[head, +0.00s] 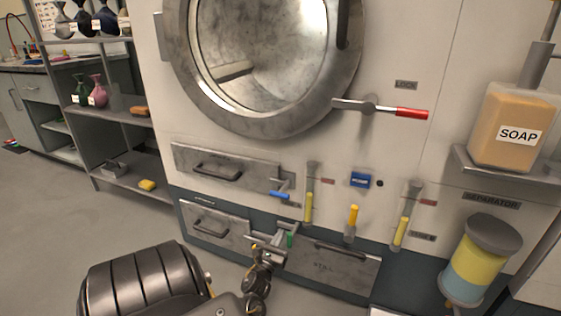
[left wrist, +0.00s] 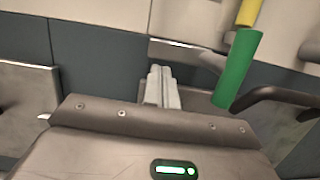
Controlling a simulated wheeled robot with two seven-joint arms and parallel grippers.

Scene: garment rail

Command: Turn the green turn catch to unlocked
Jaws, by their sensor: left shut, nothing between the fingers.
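The green turn catch (head: 290,239) is low on the white and dark-blue machine, between the lower-left drawer and a drawer to its right. Its green grip points down below a metal arm. In the left wrist view the green grip (left wrist: 238,70) is large and slanted, just right of my fingers. My left gripper (head: 268,243) is shut and empty, immediately left of the catch. Its closed fingers (left wrist: 163,88) point at the dark panel; whether they touch the catch I cannot tell. My right gripper is not in view.
A blue-handled catch (head: 279,195) sits above, by the upper drawer (head: 225,168). Yellow-filled tubes (head: 308,205) and a blue box (head: 360,180) are on the panel. A red-handled lever (head: 411,113) is by the round door. A dark drawer handle (left wrist: 285,97) is close right of the green grip.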

